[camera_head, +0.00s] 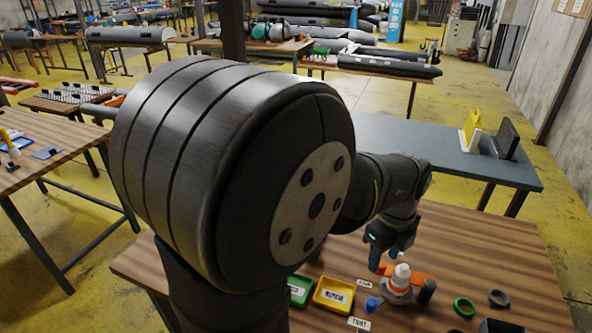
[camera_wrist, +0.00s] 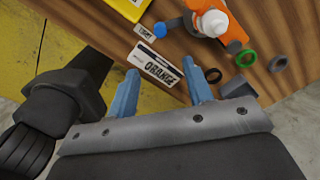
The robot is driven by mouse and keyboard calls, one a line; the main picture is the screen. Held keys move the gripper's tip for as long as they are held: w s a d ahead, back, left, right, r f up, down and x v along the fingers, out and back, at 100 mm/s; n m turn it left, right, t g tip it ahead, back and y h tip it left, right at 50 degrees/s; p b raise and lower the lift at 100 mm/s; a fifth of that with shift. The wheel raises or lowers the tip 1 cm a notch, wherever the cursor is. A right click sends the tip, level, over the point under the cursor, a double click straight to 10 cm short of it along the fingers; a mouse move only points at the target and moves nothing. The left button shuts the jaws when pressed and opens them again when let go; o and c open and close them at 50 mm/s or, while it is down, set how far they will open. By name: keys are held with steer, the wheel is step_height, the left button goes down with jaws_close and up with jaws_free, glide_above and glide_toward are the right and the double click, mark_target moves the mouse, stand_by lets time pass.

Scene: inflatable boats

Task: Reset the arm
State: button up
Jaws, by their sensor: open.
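My gripper (camera_head: 385,257) hangs over the wooden table (camera_head: 520,250) in the head view, pointing down, close to a white and orange bottle (camera_head: 401,276). In the wrist view its two blue fingers are spread apart, and the gripper (camera_wrist: 161,68) is open with nothing held between them. My large arm joint fills the middle of the head view and hides part of the table.
A yellow tray (camera_head: 333,294) and a green tray (camera_head: 300,289) sit left of the bottle. A blue cap (camera_head: 372,304), black cylinder (camera_head: 427,290), green ring (camera_head: 464,307) and grey ring (camera_head: 498,298) lie nearby. A grey table (camera_head: 440,150) stands behind.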

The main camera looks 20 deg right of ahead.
mark_target(375, 305)
steer(key=shift+f, duration=0.15)
step_height(375, 305, down, 17)
steer(key=shift+f, duration=0.1)
stand_by(0.5)
steer(key=shift+r, duration=0.6)
step_height(375, 305, up, 16)
step_height(375, 305, down, 18)
steer(key=shift+s+r, duration=0.1)
steer(key=shift+r, duration=0.15)
steer(key=shift+s+d+r+n, duration=0.1)
steer(key=shift+s+r+n, duration=0.05)
steer(key=shift+s+n, duration=0.5)
steer(key=s+n, duration=0.1)
steer(key=s+d+n, duration=0.1)
steer(key=n, duration=0.2)
steer(key=shift+s+d, duration=0.25)
steer(key=shift+s, duration=0.15)
steer(key=shift+s+d+n, duration=0.65)
steer(key=shift+n, duration=0.4)
steer(key=shift+s+d+n, duration=0.6)
steer(key=shift+n, duration=0.4)
